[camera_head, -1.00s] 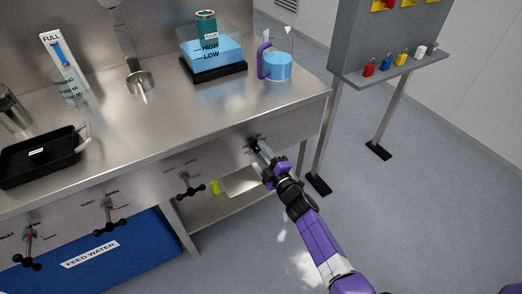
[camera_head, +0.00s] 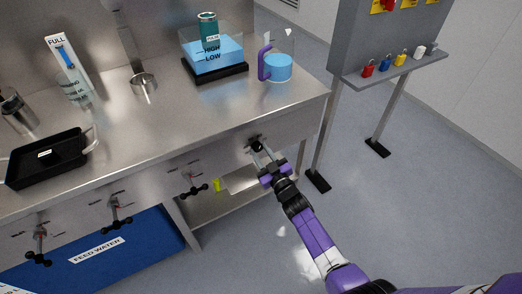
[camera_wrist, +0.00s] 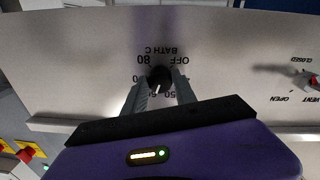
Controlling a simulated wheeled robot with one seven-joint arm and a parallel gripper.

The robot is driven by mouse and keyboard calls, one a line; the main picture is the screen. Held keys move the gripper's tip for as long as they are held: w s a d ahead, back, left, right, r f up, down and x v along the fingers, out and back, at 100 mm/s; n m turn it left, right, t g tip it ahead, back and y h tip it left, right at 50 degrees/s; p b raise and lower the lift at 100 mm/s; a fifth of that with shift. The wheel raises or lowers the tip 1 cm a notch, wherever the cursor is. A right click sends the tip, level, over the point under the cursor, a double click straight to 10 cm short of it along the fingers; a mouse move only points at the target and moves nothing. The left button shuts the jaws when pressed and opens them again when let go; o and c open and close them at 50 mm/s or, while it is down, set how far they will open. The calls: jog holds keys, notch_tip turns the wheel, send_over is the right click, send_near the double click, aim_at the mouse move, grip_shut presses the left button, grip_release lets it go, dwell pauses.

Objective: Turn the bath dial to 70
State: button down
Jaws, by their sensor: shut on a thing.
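The bath dial is a small round black knob (camera_wrist: 159,79) on the steel front panel, shown upside down in the wrist view. OFF, 80 and 50 show around it, and the other marks are partly hidden by the fingers. A pale line on the knob points roughly down in that view, between 50 and a partly hidden mark to its left; the exact reading is unclear. My gripper (camera_wrist: 160,92) has one finger on each side of the knob and is shut on it. In the head view my gripper (camera_head: 262,154) reaches the panel's right end, and the dial (camera_head: 256,146) is small there.
Valve handles, including the vent valve (camera_wrist: 305,79), stand out from the panel to one side. The counter (camera_head: 190,115) holds a black tray (camera_head: 20,174), a blue bath (camera_head: 213,50) and a jug (camera_head: 278,67). A lock stand (camera_head: 376,60) is at the right, with open floor before it.

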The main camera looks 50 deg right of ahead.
jog(key=m+p, duration=0.2)
jog(key=m, duration=0.4)
jog(key=shift+a+m, duration=0.1)
jog(key=shift+m, duration=0.2)
jog(key=m+p, duration=0.2)
jog(key=m, duration=0.3)
jog(key=shift+m+y, duration=0.3)
jog(key=c, duration=1)
grip_release()
jog(key=p+v, duration=0.1)
jog(key=v, duration=0.6)
jog(key=shift+s+a+r, duration=0.15)
jog(key=shift+s+a, duration=0.1)
jog(key=shift+s, duration=0.1)
